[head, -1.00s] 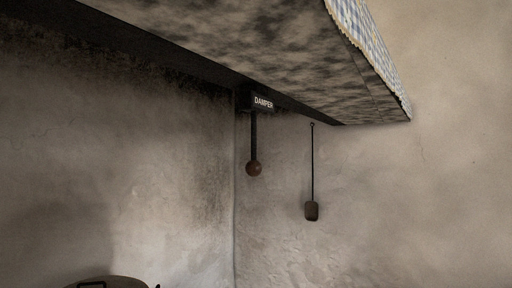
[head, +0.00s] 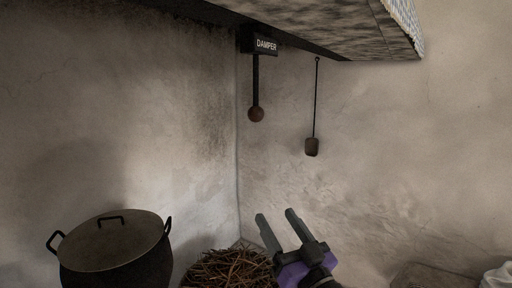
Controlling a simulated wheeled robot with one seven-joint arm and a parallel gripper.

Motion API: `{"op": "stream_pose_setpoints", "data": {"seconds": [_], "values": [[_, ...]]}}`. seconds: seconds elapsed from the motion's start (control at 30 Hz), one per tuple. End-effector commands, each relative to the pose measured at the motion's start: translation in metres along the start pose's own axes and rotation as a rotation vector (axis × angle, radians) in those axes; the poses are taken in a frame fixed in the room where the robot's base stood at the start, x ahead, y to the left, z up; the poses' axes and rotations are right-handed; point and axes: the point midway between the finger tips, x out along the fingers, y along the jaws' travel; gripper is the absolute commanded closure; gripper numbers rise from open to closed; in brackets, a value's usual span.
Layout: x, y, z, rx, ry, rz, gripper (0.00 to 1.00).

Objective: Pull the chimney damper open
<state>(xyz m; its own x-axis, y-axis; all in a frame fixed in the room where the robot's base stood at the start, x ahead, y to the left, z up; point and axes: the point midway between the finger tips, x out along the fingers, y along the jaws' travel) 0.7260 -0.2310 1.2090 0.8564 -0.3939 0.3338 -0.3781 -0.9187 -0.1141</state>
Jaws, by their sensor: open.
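The damper handle (head: 256,88) is a dark rod with a round brown knob (head: 256,114) at its lower end. It hangs under a dark box labelled DAMPER (head: 265,45), near the wall corner below the hood. My gripper (head: 278,222) is at the lower middle of the head view, dark fingers on a purple body. It is open and empty, with its fingers pointing up and to the left. In the picture it is well below the knob and apart from it.
A second hanging rod with a brown block (head: 312,147) is right of the damper. The sooty hood (head: 350,35) overhangs above. A lidded black pot (head: 115,262) stands lower left, beside a heap of twigs (head: 228,270). A white thing (head: 497,277) is at the lower right edge.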

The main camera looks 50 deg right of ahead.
Motion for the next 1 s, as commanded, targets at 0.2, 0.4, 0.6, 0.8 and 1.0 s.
{"op": "stream_pose_setpoints", "data": {"seconds": [0.2,0.4,0.6,0.8,1.0], "values": [[0.068,0.032,-0.070,0.053,0.043,0.039,0.41],[0.116,0.054,-0.136,0.106,0.049,0.035,0.41],[0.148,0.066,-0.200,0.151,0.023,-0.017,0.41],[0.163,0.060,-0.240,0.170,-0.064,-0.120,0.41],[0.155,0.038,-0.210,0.164,-0.250,-0.242,0.41]]}}
